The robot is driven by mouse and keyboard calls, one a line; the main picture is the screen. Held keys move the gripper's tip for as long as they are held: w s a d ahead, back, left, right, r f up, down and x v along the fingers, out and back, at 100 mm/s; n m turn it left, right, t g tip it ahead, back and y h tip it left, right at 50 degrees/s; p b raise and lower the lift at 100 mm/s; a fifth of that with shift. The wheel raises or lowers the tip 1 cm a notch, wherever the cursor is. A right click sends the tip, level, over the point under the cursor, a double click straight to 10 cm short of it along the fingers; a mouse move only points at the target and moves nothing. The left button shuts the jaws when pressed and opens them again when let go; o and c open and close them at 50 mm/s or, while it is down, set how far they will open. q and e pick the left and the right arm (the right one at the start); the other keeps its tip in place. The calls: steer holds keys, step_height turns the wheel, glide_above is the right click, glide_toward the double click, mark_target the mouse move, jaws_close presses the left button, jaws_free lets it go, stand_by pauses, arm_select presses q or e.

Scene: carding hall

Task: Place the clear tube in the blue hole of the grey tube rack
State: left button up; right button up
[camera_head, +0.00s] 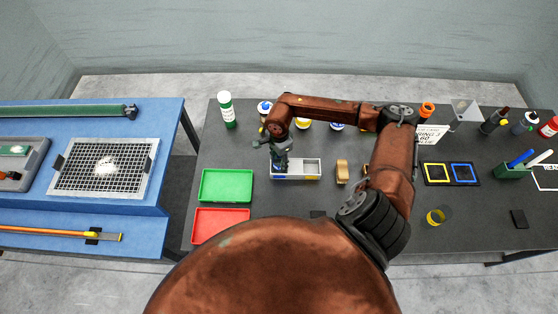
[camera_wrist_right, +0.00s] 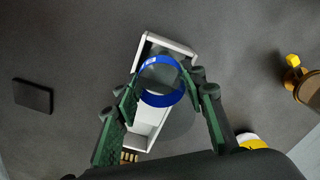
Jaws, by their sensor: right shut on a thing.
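A grey-white open rack (camera_head: 310,166) with compartments stands mid-table, with a blue mark on the left of its front and a yellow mark on the right. It also shows in the wrist view (camera_wrist_right: 143,142). My right gripper (camera_head: 280,162) points down over its left, blue-marked end. In the wrist view my green fingers (camera_wrist_right: 160,92) are shut on a clear, see-through tube with a blue band (camera_wrist_right: 160,101), seen nearly end-on above the rack. Whether the tube touches the rack I cannot tell. Fingers hide part of the rack. My left gripper is out of view.
A green tray (camera_head: 227,185) and a red tray (camera_head: 220,224) lie left of the rack. A tan block (camera_head: 342,172) is close on its right, and bottles stand behind it.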

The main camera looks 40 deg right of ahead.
steer(key=shift+f, duration=0.2)
steer(key=o, duration=1.2)
steer(key=shift+c, duration=0.2)
steer(key=shift+r, duration=0.1)
steer(key=shift+r, duration=0.25)
step_height(320, 180, up, 12)
steer(key=b, duration=0.2)
steer(key=shift+f, duration=0.15)
